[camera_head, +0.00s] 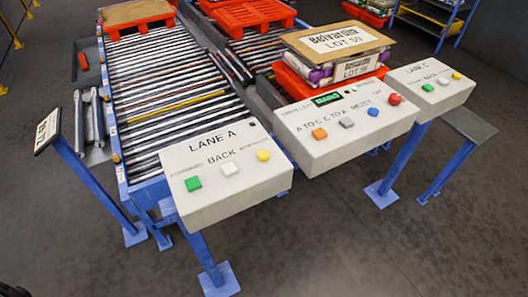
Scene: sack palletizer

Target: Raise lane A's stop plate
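The lane A control box (222,170) is a pale box on a blue post in the front middle. It carries a green button (193,183), a white button (229,168) marked BACK and a yellow button (264,155) whose small label I cannot read. Lane A's roller conveyor (150,75) runs away behind it. A thin yellow bar (175,106) lies across the rollers, looking about level with them; I cannot tell if it is the stop plate. Neither gripper shows clearly; only a dark shape is cut off at the bottom left corner.
A middle control box (335,135) and a lane C box (430,90) stand to the right. Behind the middle box, sacks (345,68) lie on a red pallet. A tilted sign (47,131) stands left on a blue post. The front floor is clear.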

